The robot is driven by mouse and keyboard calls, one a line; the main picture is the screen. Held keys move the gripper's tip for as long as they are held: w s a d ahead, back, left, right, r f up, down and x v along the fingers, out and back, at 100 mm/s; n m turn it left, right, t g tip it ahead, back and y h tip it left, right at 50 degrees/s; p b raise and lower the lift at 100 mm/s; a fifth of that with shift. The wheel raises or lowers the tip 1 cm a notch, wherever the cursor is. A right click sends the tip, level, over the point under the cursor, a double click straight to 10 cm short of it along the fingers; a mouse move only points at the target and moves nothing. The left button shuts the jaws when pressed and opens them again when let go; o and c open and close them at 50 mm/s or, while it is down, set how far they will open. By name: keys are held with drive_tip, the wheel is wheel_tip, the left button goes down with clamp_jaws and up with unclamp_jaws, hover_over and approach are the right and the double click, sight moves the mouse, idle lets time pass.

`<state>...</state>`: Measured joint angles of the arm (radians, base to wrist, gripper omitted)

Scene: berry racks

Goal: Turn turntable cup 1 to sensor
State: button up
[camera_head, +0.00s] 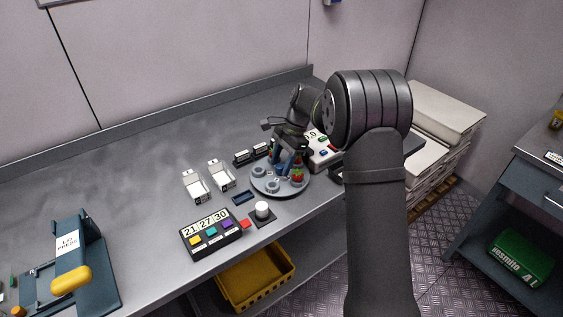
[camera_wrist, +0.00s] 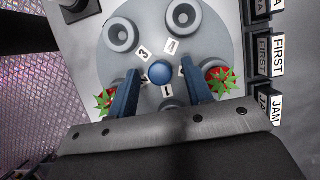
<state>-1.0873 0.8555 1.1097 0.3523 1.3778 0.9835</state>
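The grey turntable (camera_head: 262,190) stands on the bench and carries several ring-shaped cups. In the wrist view its disc (camera_wrist: 150,20) has a blue centre knob (camera_wrist: 160,72) with number tags around it. Tag 1 (camera_wrist: 167,90) is on the near side of the knob; the cup beyond it is hidden by my gripper. Two cups at the far side look empty. A strawberry (camera_wrist: 105,101) shows by the left finger and another strawberry (camera_wrist: 221,82) by the right finger. My gripper (camera_wrist: 160,80) is open above the disc, its fingers apart on either side of the knob.
A white box with a display (camera_head: 318,148), possibly the sensor, stands right of the turntable, partly behind my arm. A button panel (camera_head: 211,233) and a white-topped round button (camera_head: 262,210) are in front. Two white holders (camera_head: 195,186) stand left. A blue press (camera_head: 75,255) is far left.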

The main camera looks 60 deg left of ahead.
drive_tip(key=v, duration=1.7)
drive_tip(key=shift+w+r, duration=0.15)
